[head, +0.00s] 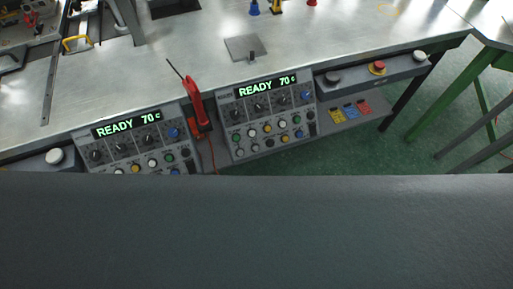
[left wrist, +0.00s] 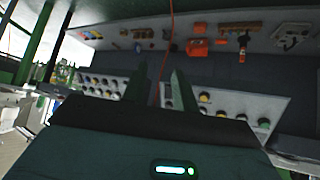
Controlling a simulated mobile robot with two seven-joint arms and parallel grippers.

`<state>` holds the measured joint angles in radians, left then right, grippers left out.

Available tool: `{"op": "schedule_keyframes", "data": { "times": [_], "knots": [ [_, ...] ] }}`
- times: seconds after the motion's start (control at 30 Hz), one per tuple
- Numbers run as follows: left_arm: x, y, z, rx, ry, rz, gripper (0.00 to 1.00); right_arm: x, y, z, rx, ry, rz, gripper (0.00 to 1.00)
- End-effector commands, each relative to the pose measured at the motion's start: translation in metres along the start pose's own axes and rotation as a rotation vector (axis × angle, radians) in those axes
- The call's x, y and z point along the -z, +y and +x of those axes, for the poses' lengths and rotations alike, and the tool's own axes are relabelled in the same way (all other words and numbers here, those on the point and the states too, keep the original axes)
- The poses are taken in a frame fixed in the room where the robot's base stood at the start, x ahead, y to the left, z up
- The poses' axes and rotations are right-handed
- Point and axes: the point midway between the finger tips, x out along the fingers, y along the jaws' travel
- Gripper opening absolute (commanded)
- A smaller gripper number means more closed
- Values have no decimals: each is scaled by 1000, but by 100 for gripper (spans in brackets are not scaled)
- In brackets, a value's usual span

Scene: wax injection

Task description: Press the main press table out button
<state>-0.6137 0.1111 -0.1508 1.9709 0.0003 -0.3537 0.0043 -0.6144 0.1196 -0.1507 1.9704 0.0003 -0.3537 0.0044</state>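In the head view two grey control panels are set into the bench front, a left one (head: 140,143) and a right one (head: 268,120). Both displays read READY 70 C. Each panel has black knobs above rows of coloured round buttons. The button labels are too small to read, so I cannot tell which is the table out button. My left gripper (left wrist: 161,80) shows only in the left wrist view. My right gripper is not in view.
A red tool (head: 196,107) stands between the panels. A red emergency button (head: 378,67) and white buttons (head: 55,156) sit along the bench front. The metal bench top (head: 150,75) is mostly clear nearby. A large dark surface hides the lower head view. A red cable (left wrist: 171,40) hangs beyond the fingers.

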Motion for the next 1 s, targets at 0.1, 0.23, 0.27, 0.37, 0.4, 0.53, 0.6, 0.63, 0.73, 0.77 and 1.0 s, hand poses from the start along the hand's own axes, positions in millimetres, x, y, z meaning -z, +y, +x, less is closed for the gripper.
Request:
{"op": "schedule_keyframes", "data": {
  "times": [0.1,0.23,0.27,0.37,0.4,0.53,0.6,0.63,0.73,0.77,1.0],
  "knots": [
    [0,0,0,0,-1,2,13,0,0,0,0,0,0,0],
    [-1,-1,0,0,-1,6,0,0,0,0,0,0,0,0],
    [-1,-2,0,0,-2,7,0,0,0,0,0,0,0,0],
    [-1,-3,0,0,-2,11,0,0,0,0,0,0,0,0],
    [-1,-3,0,-1,-3,12,0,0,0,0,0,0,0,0],
    [-2,-4,-1,-1,-3,15,0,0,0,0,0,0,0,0],
    [-2,-4,-1,-1,-3,15,0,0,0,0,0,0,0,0],
    [-2,-4,-1,-1,-3,15,0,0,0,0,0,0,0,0],
    [-2,-4,-1,-1,-3,15,0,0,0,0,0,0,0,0],
    [-2,-4,-1,-1,-3,15,0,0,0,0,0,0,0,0],
    [-1,-3,0,0,-3,11,0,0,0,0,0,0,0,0]
  ]
}}
